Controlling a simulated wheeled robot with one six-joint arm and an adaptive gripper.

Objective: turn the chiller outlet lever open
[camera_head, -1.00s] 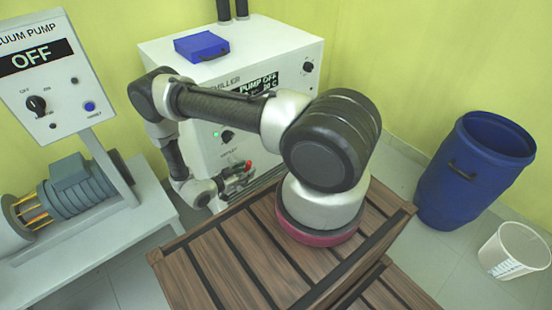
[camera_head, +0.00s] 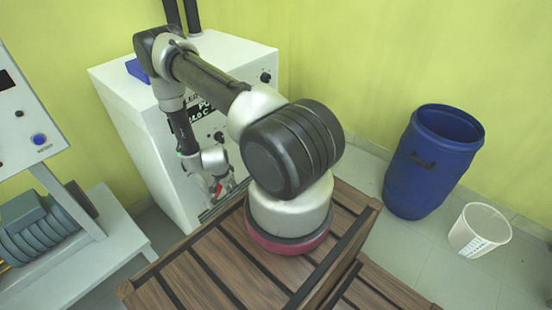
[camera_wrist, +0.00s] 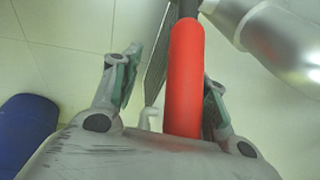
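The chiller outlet lever has a red grip (camera_wrist: 185,75), which stands upright in the wrist view between the two fingers of my gripper (camera_wrist: 165,85). The left finger is apart from the red grip with a clear gap. The right finger is close beside it, partly hidden behind it; I cannot tell if they touch. In the head view my gripper (camera_head: 222,184) is low at the front of the white chiller (camera_head: 135,135), and a small red bit of the lever (camera_head: 218,188) shows there. The valve body and the lever's angle are mostly hidden.
A wooden crate (camera_head: 205,275) carries my arm's base, close to the chiller. The grey bench with the pump (camera_head: 45,225) is at the left. A blue barrel (camera_head: 425,175) and white bucket (camera_head: 480,230) stand at the right. A silver cylindrical part (camera_wrist: 275,40) is at the wrist view's upper right.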

